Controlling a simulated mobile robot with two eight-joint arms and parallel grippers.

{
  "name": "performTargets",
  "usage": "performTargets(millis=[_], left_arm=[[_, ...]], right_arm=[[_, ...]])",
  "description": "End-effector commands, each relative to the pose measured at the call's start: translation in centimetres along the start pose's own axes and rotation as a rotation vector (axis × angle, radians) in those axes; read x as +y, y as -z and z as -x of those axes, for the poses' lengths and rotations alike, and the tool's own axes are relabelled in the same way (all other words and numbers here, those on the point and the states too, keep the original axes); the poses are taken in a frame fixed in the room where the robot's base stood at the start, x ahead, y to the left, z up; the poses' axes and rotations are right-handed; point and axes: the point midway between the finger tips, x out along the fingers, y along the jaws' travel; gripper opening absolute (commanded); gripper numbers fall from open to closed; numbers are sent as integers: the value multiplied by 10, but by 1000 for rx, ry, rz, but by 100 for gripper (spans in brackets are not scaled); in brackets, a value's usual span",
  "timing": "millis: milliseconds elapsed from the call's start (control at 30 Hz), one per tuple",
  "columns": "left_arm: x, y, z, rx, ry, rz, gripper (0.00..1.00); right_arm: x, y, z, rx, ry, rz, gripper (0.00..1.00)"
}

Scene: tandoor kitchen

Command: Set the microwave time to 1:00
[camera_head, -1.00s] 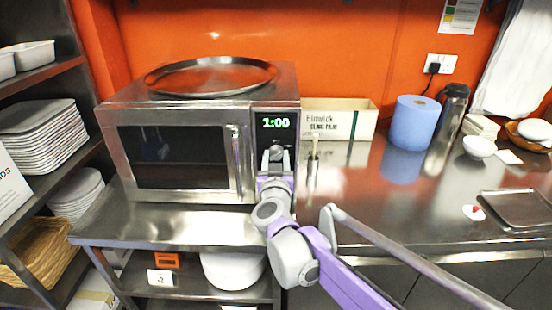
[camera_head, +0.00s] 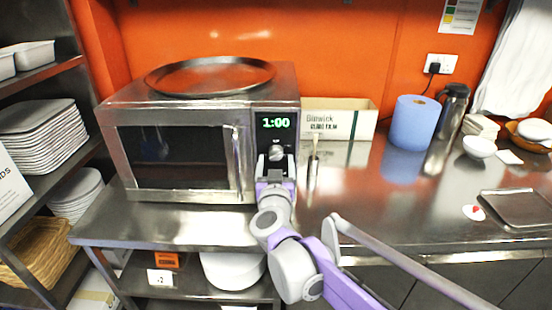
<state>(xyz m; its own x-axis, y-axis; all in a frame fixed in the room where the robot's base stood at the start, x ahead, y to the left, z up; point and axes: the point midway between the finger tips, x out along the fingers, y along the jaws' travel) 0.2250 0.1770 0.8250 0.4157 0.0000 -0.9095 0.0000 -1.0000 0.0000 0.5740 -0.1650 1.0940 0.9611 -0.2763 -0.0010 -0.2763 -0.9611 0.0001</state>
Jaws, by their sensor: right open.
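The steel microwave (camera_head: 177,157) stands on a steel shelf table with its door shut. Its green display (camera_head: 275,123) reads 1:00. A round control knob (camera_head: 276,153) shows on the panel below the display. My right gripper (camera_head: 275,168) is in front of the panel, just below the knob, and is open. It appears slightly apart from the knob. The gripper and wrist hide the lower part of the panel. My left gripper is not in view.
A round steel tray (camera_head: 210,77) lies on top of the microwave. A cardboard film box (camera_head: 340,118), a blue paper roll (camera_head: 409,122) and a steel flask (camera_head: 447,112) stand on the counter to the right. A plate shelf (camera_head: 42,128) is at the left.

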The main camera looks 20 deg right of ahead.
Motion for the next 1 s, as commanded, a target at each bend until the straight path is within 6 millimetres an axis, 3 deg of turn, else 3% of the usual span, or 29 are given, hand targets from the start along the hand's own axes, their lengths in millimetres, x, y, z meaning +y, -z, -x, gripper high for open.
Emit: performTargets(millis=[200, 400, 1000], left_arm=[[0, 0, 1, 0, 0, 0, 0], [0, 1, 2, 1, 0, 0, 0], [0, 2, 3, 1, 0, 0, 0]], right_arm=[[-1, 0, 48, 0, 3, -1, 78], [0, 0, 76, 0, 2, 0, 78], [0, 1, 84, 2, 9, -1, 78]])
